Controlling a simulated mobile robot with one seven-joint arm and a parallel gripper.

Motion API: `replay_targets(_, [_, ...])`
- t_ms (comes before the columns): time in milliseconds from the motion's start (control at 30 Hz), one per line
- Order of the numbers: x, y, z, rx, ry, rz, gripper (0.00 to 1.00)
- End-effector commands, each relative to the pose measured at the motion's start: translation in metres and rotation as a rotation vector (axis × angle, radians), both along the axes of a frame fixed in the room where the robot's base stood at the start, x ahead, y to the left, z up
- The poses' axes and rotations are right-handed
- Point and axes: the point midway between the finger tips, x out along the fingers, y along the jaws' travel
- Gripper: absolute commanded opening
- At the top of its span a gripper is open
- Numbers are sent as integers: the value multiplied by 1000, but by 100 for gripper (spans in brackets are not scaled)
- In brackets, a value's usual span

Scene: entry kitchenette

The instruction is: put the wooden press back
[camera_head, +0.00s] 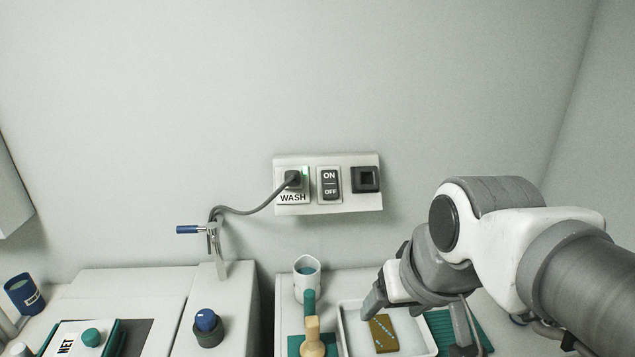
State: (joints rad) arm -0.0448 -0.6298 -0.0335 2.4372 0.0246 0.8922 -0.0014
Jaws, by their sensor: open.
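A pale wooden press (313,338) with a rounded knob stands on a teal pad (295,346) at the lower middle of the head view. A teal upright piece (309,302) shows directly behind its knob; I cannot tell whether the two are joined. My gripper (418,320) is open, with its fingers apart over the white tray (345,339), to the right of the press. A brown block (383,334) with pale marks lies in the tray below and beside the left finger. The press's lower end is cut off by the frame.
A white mug (306,279) stands behind the press. A teal ribbed mat (459,332) lies right of the tray, partly hidden by my gripper. A tap (216,247), blue knob (206,321) and blue cup (23,294) are left. A wall socket panel (328,205) holds a plugged cord.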

Motion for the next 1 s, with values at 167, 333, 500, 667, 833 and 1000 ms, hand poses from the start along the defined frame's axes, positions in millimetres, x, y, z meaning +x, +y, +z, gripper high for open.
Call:
replay_targets(167, [-19, -6, 1, -34, -42, -11, 72])
replay_targets(333, [-24, -8, 0, -44, -51, -16, 72])
replay_targets(500, [-24, -8, 0, -43, -50, -14, 72])
replay_targets(667, [-24, -8, 0, -43, -50, -14, 72])
replay_targets(833, [-24, -8, 0, -43, -50, -14, 72])
replay_targets(1000, [-24, -8, 0, -43, -50, -14, 72])
